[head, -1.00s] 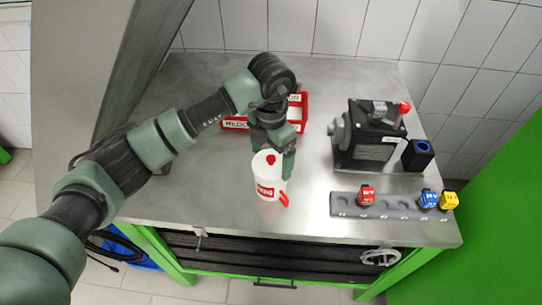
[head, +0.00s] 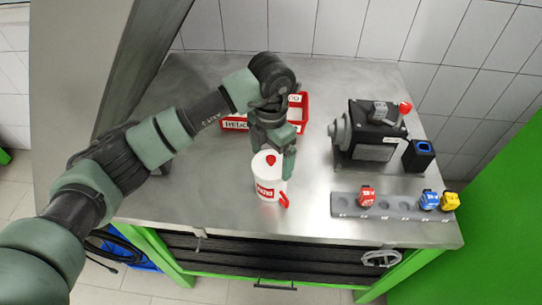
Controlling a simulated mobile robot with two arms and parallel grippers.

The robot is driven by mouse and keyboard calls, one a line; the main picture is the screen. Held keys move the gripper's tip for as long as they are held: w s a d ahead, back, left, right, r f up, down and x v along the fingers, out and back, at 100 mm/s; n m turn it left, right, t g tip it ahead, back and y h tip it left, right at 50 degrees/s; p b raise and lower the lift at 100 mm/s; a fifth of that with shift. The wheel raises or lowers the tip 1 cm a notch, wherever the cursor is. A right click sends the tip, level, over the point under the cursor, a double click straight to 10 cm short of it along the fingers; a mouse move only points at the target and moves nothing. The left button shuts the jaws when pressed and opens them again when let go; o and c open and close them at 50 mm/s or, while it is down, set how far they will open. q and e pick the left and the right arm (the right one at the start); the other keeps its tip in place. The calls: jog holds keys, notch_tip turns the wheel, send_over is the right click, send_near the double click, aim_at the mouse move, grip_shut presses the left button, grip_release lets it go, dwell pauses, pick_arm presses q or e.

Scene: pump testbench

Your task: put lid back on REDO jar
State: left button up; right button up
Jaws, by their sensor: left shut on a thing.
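The white REDO jar (head: 267,184) stands upright on the steel bench, with a red label and a red piece at its lower right side. A white lid with a red knob (head: 270,160) shows at the top of the jar; whether it is seated or just above the rim I cannot tell. My left gripper (head: 287,166) is at the jar's top right, shut, with its fingers partly hidden behind its own hand and the lid. It appears to hold the lid. My right gripper is not in view.
A red tray with white labels (head: 304,112) lies behind my left arm, partly hidden. A black pump (head: 372,135) stands right, beside a black holder with a blue ring (head: 419,155). A grey rail (head: 391,207) with red, blue and yellow caps lies front right. The front middle is clear.

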pick_arm(q)
jog(key=shift+f+b, duration=0.2)
jog(key=shift+b, duration=0.2)
dwell(0.6)
jog(key=shift+b, duration=0.3)
dwell(0.5)
jog(key=o, duration=0.7)
jog(key=shift+o, duration=0.2)
jog(key=shift+r, duration=0.1)
jog(key=shift+r+p, duration=1.5)
jog(key=shift+r, duration=1.95)
